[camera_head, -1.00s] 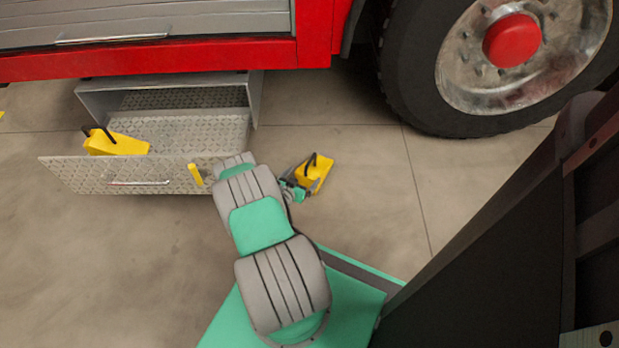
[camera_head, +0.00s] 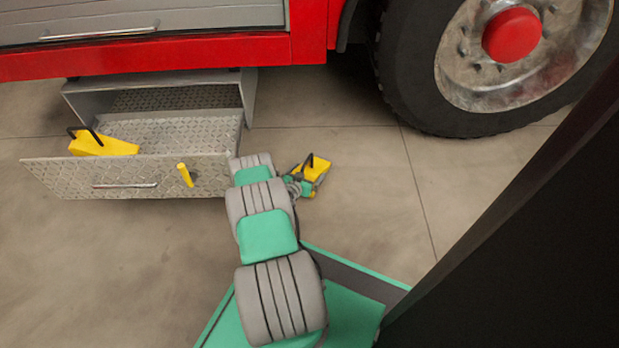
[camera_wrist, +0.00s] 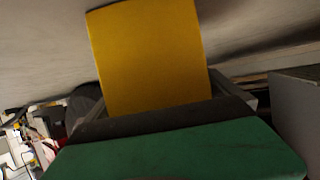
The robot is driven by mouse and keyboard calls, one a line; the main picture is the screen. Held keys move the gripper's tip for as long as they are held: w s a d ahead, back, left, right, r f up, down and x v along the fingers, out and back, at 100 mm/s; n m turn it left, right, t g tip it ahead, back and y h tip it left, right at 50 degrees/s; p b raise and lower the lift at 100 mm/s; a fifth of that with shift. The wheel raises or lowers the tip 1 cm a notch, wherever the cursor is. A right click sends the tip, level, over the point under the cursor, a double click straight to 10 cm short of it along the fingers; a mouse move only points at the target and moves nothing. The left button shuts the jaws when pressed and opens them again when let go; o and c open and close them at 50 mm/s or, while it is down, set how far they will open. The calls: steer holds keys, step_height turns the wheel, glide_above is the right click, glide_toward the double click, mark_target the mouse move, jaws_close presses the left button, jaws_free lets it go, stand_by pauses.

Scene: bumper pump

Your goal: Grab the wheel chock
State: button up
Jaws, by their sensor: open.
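A yellow wheel chock (camera_head: 313,167) with a black handle is on the floor in the head view, right of the drawer and left of the truck wheel. My gripper (camera_head: 299,184) is right at its near left side, small and partly hidden by my arm. In the wrist view a broad yellow face of the chock (camera_wrist: 150,55) fills the upper middle, close in front of my gripper (camera_wrist: 175,110). My gripper is open. Whether its fingers are around the chock or touching it, I cannot tell. A second yellow chock (camera_head: 103,144) with a black handle sits in the open drawer.
The open tread-plate drawer (camera_head: 140,176) juts out below the red truck (camera_head: 180,53), left of my arm, with a yellow latch (camera_head: 185,174) on its front. The large truck wheel (camera_head: 420,80) stands at the upper right.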

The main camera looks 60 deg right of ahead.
steer(key=c, duration=1.8)
steer(key=shift+d+r, duration=0.1)
steer(key=shift+r, duration=0.1)
steer(key=shift+c, duration=0.5)
steer(key=shift+w+r, duration=0.1)
